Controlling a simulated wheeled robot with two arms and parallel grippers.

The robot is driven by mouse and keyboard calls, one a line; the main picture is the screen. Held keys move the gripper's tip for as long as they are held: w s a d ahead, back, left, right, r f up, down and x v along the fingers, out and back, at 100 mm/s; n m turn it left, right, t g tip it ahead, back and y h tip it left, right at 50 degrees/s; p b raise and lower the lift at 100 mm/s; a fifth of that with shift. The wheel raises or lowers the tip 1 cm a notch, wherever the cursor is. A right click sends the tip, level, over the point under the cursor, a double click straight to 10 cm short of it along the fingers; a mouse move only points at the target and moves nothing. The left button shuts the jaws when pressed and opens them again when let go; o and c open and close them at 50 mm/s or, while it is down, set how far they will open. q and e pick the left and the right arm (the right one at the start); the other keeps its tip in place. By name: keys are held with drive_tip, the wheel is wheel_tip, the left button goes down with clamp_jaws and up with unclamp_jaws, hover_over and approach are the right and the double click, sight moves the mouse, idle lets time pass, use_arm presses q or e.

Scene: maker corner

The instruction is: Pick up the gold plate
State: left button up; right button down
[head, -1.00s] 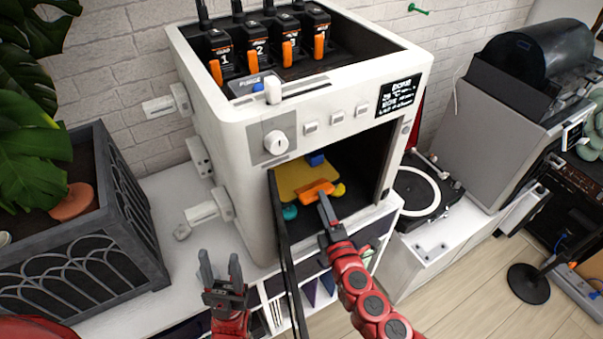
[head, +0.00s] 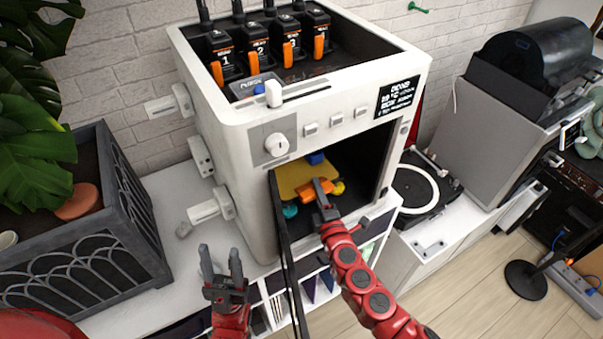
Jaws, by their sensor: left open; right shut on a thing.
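The gold plate (head: 292,174) lies flat inside the open white machine, with an orange tab (head: 312,189) at its front edge. A blue piece (head: 316,158), a teal piece (head: 290,210) and a yellow piece (head: 338,187) sit on or beside it; contact is unclear. My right gripper (head: 319,185) reaches in through the opening and is shut on the plate's orange tab; its fingers cover part of it. My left gripper (head: 222,264) is open and empty, in front of the machine at lower left.
The machine's dark door (head: 289,260) stands open, edge-on, between my two grippers. The white machine (head: 240,150) frames the opening closely. A planter (head: 140,210) stands left, and a turntable (head: 418,187) is right of the machine.

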idle(0.4)
wheel_tip(320, 180, up, 10)
drive_tip(key=shift+p, duration=1.05)
